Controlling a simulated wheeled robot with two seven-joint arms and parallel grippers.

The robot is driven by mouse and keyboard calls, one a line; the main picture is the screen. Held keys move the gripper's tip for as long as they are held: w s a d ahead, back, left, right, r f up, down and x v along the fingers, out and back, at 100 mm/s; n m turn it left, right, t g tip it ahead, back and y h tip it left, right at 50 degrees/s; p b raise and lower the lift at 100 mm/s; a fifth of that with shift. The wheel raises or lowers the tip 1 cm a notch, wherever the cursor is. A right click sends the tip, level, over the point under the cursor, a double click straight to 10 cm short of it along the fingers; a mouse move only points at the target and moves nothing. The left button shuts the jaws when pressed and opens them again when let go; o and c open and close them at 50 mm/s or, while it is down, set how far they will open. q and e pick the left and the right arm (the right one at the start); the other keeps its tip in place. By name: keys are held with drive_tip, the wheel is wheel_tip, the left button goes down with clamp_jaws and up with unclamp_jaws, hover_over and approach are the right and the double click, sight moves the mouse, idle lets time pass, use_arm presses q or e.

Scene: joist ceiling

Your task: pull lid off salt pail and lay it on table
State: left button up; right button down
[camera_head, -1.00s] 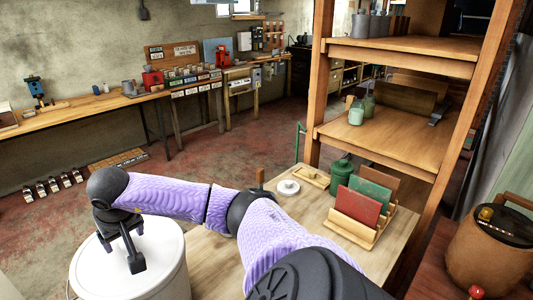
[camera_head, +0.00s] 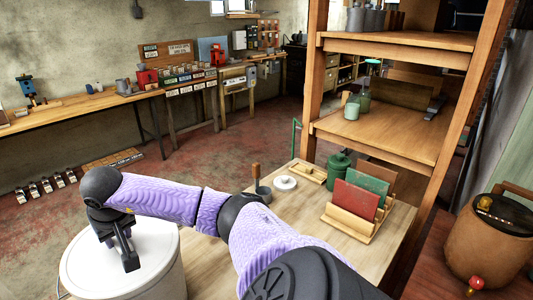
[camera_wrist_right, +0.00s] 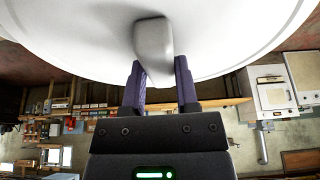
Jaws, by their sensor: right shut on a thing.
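The white, round salt pail (camera_head: 165,288) is at the bottom left of the head view, partly cut off by the frame edge. Its pale lid (camera_head: 80,265) covers the top, and I see no clear gap under it. My right gripper (camera_head: 129,262) reaches over the lid and is shut on its grey handle. In the right wrist view the fingers (camera_wrist_right: 160,85) hold the end of the grey handle (camera_wrist_right: 153,45), with the white lid filling the top. The wooden table (camera_head: 205,262) shows beside the pail. My left gripper is not in view.
A rack with red and green boards (camera_head: 355,200), a green canister (camera_head: 339,172), a small white round item (camera_head: 285,183) and a grey pot with a wooden handle (camera_head: 260,190) stand on the table. Bare tabletop lies right of the pail, partly behind my arm.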

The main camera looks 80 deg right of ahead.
wheel_tip(320, 180, up, 6)
drive_tip(key=p, duration=0.5)
drive_tip(key=shift+r, duration=0.2)
drive_tip(key=shift+f, duration=0.2)
